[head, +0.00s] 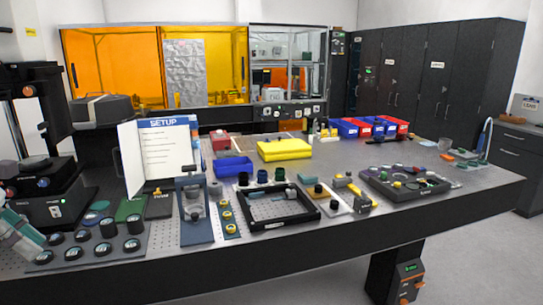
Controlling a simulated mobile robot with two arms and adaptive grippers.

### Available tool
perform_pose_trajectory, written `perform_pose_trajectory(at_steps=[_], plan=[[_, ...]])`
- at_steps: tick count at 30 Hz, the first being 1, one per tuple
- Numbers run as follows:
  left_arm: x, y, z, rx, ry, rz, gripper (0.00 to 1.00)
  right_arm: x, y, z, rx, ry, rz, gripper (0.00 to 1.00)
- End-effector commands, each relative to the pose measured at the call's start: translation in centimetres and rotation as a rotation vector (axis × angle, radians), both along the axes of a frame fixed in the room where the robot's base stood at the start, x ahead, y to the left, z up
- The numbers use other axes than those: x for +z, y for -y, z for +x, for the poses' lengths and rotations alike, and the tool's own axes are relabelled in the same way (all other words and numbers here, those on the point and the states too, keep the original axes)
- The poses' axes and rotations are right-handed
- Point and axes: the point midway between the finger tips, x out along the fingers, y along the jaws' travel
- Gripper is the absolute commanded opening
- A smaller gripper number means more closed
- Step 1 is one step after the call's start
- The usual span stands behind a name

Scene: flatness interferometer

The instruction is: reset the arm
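At the lower left edge, a white and teal part of my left arm, with what seems to be the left gripper (20,238), reaches in over the table's left end. It is cut off by the picture edge, and I cannot make out its fingers or anything held. It is close to several black round pieces on a perforated plate (95,252). My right gripper is not in view.
The long dark table (330,235) holds a setup card (160,155), a black frame tray (270,212), a round-parts tray (405,185), a yellow case (284,149) and blue and red bins (370,127). A black instrument (50,205) stands at left. Bare tabletop lies along the front right.

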Motion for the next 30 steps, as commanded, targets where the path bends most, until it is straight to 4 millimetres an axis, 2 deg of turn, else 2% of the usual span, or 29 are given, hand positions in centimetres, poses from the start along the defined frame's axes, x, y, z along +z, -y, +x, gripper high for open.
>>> perform_pose_trajectory(at_steps=[8,14,20,23,25,26,27,29,30], plan=[[-1.8,2.6,2.3,0.007,-0.013,-0.147,0.37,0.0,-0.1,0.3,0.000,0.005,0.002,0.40],[-3.9,5.4,4.8,0.038,-0.036,-0.325,0.37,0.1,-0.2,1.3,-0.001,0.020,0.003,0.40],[-7.8,9.6,8.8,0.157,-0.111,-0.653,0.37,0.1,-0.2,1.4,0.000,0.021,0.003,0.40],[-11.2,11.7,11.5,0.296,-0.189,-0.886,0.37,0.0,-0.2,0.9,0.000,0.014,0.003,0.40],[-14.9,12.6,13.7,0.454,-0.268,-1.079,0.37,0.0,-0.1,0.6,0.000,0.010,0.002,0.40],[-16.8,12.8,14.5,0.537,-0.306,-1.161,0.37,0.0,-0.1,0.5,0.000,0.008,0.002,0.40],[-19.6,12.7,15.5,0.657,-0.359,-1.264,0.37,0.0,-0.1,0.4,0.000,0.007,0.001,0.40],[-24.1,12.3,16.4,0.841,-0.431,-1.389,0.37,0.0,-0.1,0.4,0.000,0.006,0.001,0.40],[-27.0,11.9,16.7,0.959,-0.473,-1.456,0.37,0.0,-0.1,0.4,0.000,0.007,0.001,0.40]])
